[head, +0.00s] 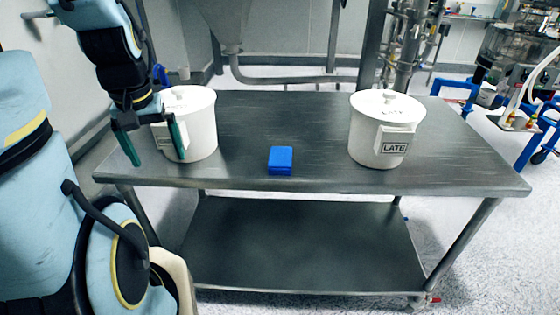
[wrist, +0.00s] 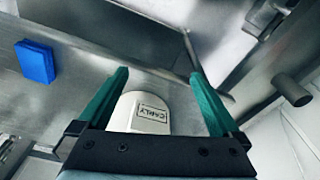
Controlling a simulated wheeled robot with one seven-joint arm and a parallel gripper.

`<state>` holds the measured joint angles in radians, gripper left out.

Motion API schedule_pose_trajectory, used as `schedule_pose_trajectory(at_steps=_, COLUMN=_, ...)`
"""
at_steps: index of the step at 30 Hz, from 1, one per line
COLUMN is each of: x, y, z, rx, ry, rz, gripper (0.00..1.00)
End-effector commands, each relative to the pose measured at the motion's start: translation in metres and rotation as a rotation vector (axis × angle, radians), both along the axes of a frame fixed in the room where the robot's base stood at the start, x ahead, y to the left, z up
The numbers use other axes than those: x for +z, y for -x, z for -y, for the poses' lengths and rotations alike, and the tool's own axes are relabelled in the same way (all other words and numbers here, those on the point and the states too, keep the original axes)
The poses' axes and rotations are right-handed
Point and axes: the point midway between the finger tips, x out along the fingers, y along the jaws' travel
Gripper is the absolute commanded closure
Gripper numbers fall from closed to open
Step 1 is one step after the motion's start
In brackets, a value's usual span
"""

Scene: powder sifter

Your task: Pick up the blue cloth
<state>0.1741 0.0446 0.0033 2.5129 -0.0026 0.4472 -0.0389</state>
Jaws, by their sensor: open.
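The blue cloth (head: 280,160) is a small folded block lying on the steel table near its front edge, between two white pots. It also shows in the wrist view (wrist: 36,62), at the upper left, outside my jaws. My gripper (head: 155,138) is open at the left end of the table, in front of the left pot and well to the left of the cloth. In the wrist view my green fingers (wrist: 160,98) are spread apart, with part of the left white pot showing between them. Nothing is held.
The left white pot (head: 200,128) has a lid and stands close behind my gripper. The right white pot (head: 384,130), labelled "LATE", stands to the right of the cloth. The steel table (head: 290,110) is bare around the cloth. A hopper (head: 222,22) hangs behind.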

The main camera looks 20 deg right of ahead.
Motion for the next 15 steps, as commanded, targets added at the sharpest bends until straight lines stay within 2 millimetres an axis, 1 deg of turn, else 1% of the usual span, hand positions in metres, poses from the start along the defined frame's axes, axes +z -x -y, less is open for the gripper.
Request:
schedule_pose_trajectory(at_steps=1, x=-0.003, y=-0.008, z=0.018, rx=-0.032, ry=0.002, rz=-0.001, gripper=0.00)
schedule_pose_trajectory(at_steps=2, x=-0.003, y=-0.013, z=0.030, rx=-0.048, ry=0.002, rz=-0.002, gripper=0.00)
schedule_pose_trajectory(at_steps=3, x=-0.003, y=-0.020, z=0.048, rx=-0.072, ry=0.003, rz=-0.004, gripper=0.00)
schedule_pose_trajectory(at_steps=5, x=-0.003, y=-0.028, z=0.078, rx=-0.108, ry=0.003, rz=-0.007, gripper=0.00)
schedule_pose_trajectory(at_steps=6, x=-0.003, y=-0.032, z=0.099, rx=-0.133, ry=0.003, rz=-0.009, gripper=0.00)
schedule_pose_trajectory(at_steps=7, x=-0.002, y=-0.034, z=0.115, rx=-0.150, ry=0.002, rz=-0.010, gripper=0.00)
schedule_pose_trajectory(at_steps=8, x=-0.002, y=-0.035, z=0.131, rx=-0.167, ry=0.002, rz=-0.011, gripper=0.00)
schedule_pose_trajectory(at_steps=9, x=-0.002, y=-0.036, z=0.151, rx=-0.189, ry=0.001, rz=-0.012, gripper=0.00)
schedule_pose_trajectory(at_steps=11, x=-0.002, y=-0.035, z=0.182, rx=-0.220, ry=-0.002, rz=-0.013, gripper=0.00)
schedule_pose_trajectory(at_steps=12, x=-0.001, y=-0.032, z=0.200, rx=-0.239, ry=-0.004, rz=-0.014, gripper=0.00)
schedule_pose_trajectory(at_steps=15, x=0.000, y=-0.025, z=0.238, rx=-0.274, ry=-0.007, rz=-0.014, gripper=0.00)
